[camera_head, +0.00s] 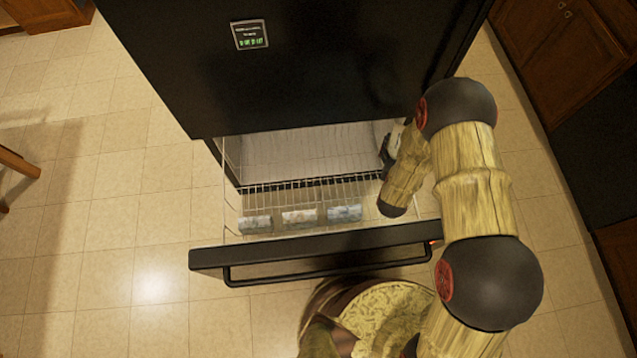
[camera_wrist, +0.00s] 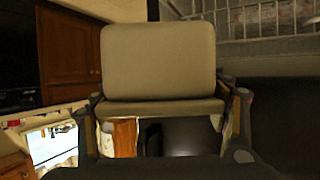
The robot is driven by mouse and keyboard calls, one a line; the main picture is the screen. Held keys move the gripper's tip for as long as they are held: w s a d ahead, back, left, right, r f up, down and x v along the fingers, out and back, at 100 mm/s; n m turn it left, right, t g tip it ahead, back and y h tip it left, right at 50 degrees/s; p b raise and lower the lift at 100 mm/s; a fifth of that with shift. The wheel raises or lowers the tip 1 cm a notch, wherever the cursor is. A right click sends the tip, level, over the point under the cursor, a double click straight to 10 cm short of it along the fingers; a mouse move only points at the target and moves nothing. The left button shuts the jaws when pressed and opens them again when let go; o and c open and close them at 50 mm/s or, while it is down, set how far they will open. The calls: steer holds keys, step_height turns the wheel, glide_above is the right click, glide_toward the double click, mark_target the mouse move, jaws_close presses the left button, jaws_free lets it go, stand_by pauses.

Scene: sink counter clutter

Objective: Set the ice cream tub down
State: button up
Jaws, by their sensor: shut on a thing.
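The ice cream tub (camera_wrist: 158,62) is a beige, rounded block that fills the middle of the wrist view. My gripper (camera_wrist: 165,104) is shut on it, with one finger at each side. In the head view my gripper (camera_head: 388,158) is a small dark shape at the right side of the open freezer drawer, partly behind my own arm. The tub cannot be made out clearly there. The drawer's wire basket (camera_head: 285,190) is pulled out, and its wires also show at the top right of the wrist view (camera_wrist: 250,22). I cannot tell whether the tub touches the basket.
Three pale packages (camera_head: 299,217) lie in a row at the basket's front. The basket behind them looks bare. The black drawer front (camera_head: 310,250) with its handle stands out from the black fridge (camera_head: 300,60). Wooden cabinets (camera_head: 570,45) stand at the right. Tiled floor is open at left.

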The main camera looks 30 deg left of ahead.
steer(key=a+f+m+h+b, duration=0.25)
steer(key=a+f, duration=0.55)
steer(key=f, duration=0.5)
steer(key=m+g+h+b, duration=0.1)
steer(key=m+h+b, duration=0.1)
steer(key=m+h, duration=0.45)
glide_above(365, 182)
step_height(365, 182, down, 8)
steer(key=shift+r+n, duration=0.2)
steer(key=shift+n, duration=0.2)
step_height(365, 182, down, 10)
steer(key=b, duration=0.4)
steer(key=shift+w+a, duration=0.1)
steer(key=shift+w, duration=0.05)
steer(key=shift+r, duration=0.1)
steer(key=o, duration=1.6)
steer(key=shift+f+g, duration=0.2)
steer(key=shift+g, duration=0.1)
steer(key=shift+o, duration=0.2)
